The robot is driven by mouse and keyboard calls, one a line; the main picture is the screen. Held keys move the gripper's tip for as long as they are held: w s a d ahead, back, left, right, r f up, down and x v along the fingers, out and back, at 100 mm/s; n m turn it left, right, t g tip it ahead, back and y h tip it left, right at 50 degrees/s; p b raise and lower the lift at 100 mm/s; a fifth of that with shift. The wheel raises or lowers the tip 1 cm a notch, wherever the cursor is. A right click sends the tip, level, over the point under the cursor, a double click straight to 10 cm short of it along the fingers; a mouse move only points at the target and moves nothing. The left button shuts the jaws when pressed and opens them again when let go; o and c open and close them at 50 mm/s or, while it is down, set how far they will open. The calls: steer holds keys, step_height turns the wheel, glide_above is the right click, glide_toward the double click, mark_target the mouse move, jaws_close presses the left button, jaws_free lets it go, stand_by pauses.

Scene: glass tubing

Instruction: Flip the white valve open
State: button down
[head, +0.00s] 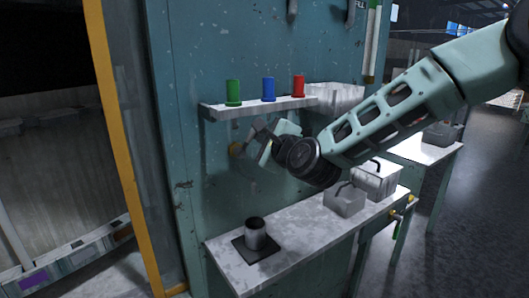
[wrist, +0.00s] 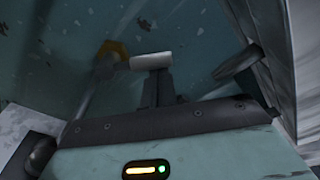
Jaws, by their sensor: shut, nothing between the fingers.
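The white valve handle (wrist: 151,61) shows in the wrist view as a short pale bar just beyond my gripper's fingertips. A yellow fitting (wrist: 112,50) sits on the wall beside it, to the left. My gripper (wrist: 157,84) is shut and empty, its dark fingers together, with the tips at or very near the white bar; I cannot tell whether they touch. In the head view my gripper (head: 254,131) is close to the teal wall, below the shelf. The yellow fitting (head: 236,148) is partly visible there, and the white handle is not clearly visible.
A shelf (head: 218,111) above my gripper holds green (head: 233,92), blue (head: 268,88) and red (head: 298,87) cylinders. Below, a ledge (head: 290,250) carries a metal cup (head: 255,236) and grey boxes (head: 345,200). The middle of the ledge is clear.

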steer(key=n+b, duration=0.1)
steer(key=a+n+b, duration=0.1)
steer(key=n, duration=0.1)
steer(key=s+r+n+b, duration=0.1)
steer(key=n, duration=0.1)
steer(key=shift+a+t, duration=0.25)
steer(key=shift+t, duration=0.05)
steer(key=shift+s+a+r+n+b, duration=0.15)
steer(key=shift+a+r+n+b, duration=0.1)
steer(key=shift+n+b, duration=0.45)
